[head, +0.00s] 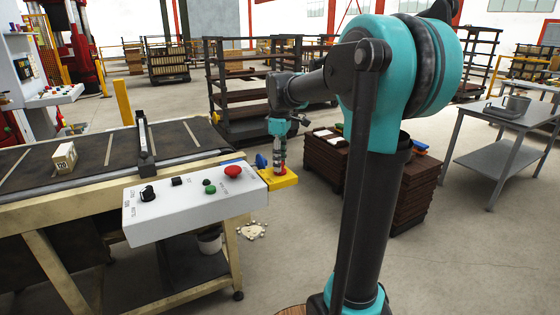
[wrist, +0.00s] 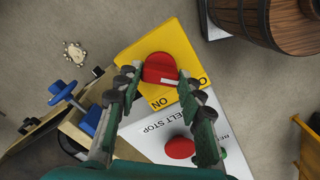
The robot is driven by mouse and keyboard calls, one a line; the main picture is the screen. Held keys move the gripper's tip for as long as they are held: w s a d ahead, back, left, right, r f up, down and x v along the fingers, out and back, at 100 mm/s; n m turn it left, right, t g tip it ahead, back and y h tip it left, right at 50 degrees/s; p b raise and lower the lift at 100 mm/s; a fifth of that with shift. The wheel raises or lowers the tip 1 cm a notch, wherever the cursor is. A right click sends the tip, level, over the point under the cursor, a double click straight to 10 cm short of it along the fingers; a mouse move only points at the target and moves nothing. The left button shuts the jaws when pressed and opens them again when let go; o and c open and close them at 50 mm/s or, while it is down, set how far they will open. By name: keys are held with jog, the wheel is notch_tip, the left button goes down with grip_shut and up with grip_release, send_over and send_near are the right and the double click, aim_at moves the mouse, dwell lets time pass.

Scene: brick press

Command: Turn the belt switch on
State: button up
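The belt switch is a red knob (wrist: 159,68) on a yellow box (wrist: 138,47), with "ON" printed near its lower edge and another label, partly hidden, at the right. A pale mark on the knob points to the right, towards that label. In the head view the yellow box (head: 285,181) sits at the right end of the white control panel (head: 190,208). My gripper (wrist: 160,78) is open, with a finger on either side of the knob; I cannot tell if they touch it. In the head view my gripper (head: 280,163) points down over the box.
The red belt stop button (wrist: 180,148) is close to the right finger. A blue handle (wrist: 62,92) is left of the yellow box. The panel also has a black selector (head: 148,194) and green button (head: 210,187). A wooden barrel (wrist: 275,18) is at upper right.

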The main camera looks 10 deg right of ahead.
jog(key=shift+c, duration=1.4)
jog(key=m, duration=0.3)
jog(key=shift+m, duration=0.4)
jog(key=m, duration=0.4)
jog(key=shift+m, duration=0.3)
jog(key=m, duration=0.4)
jog(key=shift+m, duration=2.8)
